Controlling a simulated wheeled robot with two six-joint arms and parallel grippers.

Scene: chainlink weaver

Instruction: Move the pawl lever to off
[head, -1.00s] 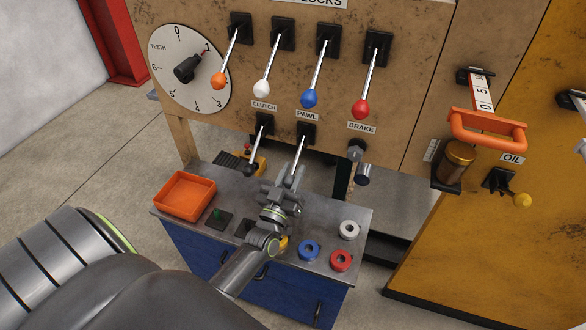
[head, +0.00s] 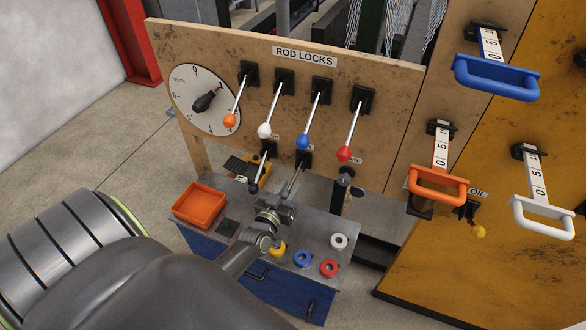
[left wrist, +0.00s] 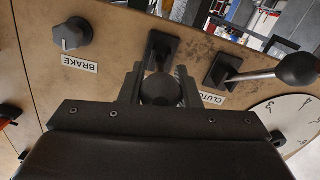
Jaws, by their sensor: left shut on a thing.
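The pawl lever (head: 295,178) is the right one of two lower levers on the brown panel. Its shaft slants down and toward me from a black mount. My left gripper (head: 286,197) is at its lower end and hides the knob in the head view. In the left wrist view, the fingers of my left gripper (left wrist: 160,88) are shut on the dark round pawl knob (left wrist: 160,92), with the black mount (left wrist: 163,50) behind it. The pawl label is hidden. My right gripper is not in view.
The clutch lever (head: 262,172) with its black knob (left wrist: 298,68) is close beside the pawl lever. The brake knob (left wrist: 72,36) is on the other side. Coloured rod-lock levers (head: 303,142) hang above. Below is a bench with an orange tray (head: 199,205) and coloured rings (head: 302,258).

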